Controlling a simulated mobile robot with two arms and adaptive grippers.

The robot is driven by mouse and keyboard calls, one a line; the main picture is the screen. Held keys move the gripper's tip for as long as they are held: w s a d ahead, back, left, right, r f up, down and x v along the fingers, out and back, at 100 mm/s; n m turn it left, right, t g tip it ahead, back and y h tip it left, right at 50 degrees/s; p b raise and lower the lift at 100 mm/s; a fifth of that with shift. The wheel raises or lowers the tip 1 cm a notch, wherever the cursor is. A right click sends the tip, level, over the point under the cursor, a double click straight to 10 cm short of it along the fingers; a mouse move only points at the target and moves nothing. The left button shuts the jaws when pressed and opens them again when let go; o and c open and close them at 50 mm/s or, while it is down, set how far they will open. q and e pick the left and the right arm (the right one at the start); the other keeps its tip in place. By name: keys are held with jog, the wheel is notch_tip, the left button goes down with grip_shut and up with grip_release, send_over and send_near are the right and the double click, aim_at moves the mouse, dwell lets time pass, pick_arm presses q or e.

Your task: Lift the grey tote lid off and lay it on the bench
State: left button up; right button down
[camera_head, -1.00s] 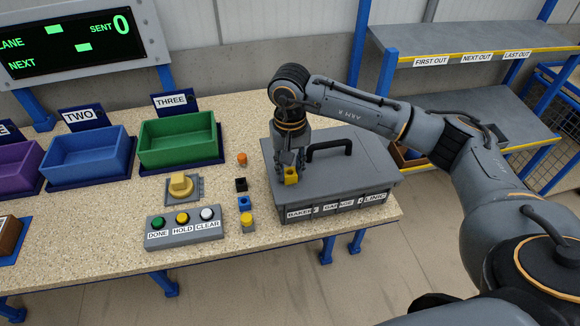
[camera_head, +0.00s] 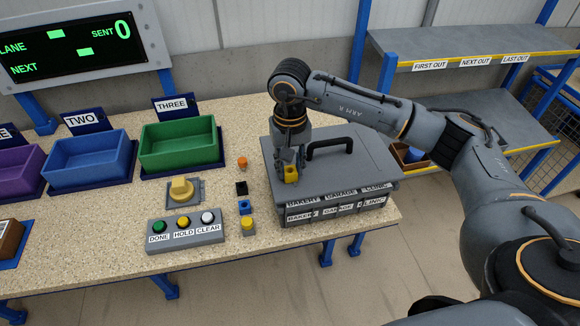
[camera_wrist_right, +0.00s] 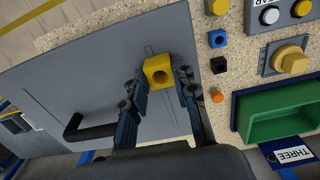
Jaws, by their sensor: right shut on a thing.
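The grey tote lid (camera_head: 345,170) sits over the grey tote (camera_head: 330,213) at the bench's right end, with a dark handle (camera_head: 329,147) on top. Two rows of labels show at the front, one above the other; whether a gap parts lid and tote is hard to tell. My right gripper (camera_head: 290,170) points down at the lid's left part, beside the handle and not around it. It is shut on a yellow block with a round hole (camera_wrist_right: 158,70), which shows between the fingers in the wrist view. Whether the block is fixed to the lid is unclear. My left gripper is out of view.
Left of the tote on the bench (camera_head: 225,262) stand small orange, black, blue and yellow pieces, a yellow knob (camera_head: 181,190) and a button box (camera_head: 187,230). Green (camera_head: 180,160) and blue bins stand further left. A shelf rack (camera_head: 480,110) stands at right.

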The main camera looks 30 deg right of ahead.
jog(key=shift+r, duration=0.4)
jog(key=shift+r+p, duration=0.7)
jog(key=shift+r, duration=1.15)
